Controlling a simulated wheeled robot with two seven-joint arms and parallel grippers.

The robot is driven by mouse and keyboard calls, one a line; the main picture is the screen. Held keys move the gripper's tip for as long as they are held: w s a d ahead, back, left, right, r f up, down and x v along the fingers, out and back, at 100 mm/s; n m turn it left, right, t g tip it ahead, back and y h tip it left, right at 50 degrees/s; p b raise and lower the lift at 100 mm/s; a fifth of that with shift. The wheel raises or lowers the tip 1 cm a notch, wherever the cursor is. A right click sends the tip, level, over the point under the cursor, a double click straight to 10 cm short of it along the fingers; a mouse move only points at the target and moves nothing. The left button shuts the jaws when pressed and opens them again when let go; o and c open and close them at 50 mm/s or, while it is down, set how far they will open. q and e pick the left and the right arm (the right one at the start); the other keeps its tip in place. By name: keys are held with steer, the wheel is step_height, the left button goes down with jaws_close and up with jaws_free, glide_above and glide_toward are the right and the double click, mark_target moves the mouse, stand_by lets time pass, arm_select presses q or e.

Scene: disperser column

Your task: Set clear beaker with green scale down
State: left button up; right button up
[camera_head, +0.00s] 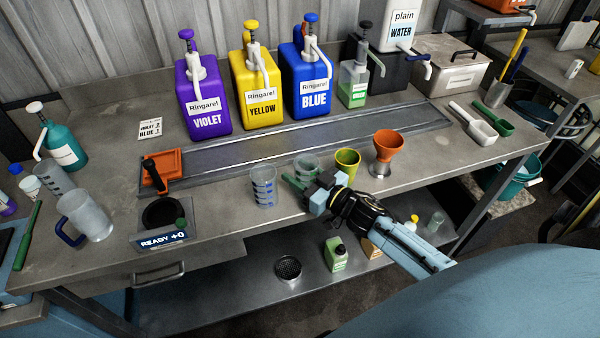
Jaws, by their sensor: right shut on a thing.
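The clear beaker with green scale (307,165) is upright at the middle of the bench, near its front edge. My right gripper (306,184) is shut on it from the front right, and its fingers hide the beaker's lower part. I cannot tell whether the beaker's base touches the bench top. A clear beaker with blue scale (263,187) stands just to the left, and a yellow-green cup (346,167) just to the right. My left gripper is not in view.
An orange funnel (388,147) on a metal stand is farther right. Behind runs a recessed metal strip (240,153), with violet (203,100), yellow (255,90) and blue (306,82) pump containers. A black round pad with a "READY +0" sign (163,239) is at the front left.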

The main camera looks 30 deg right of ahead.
steer(key=o, duration=1)
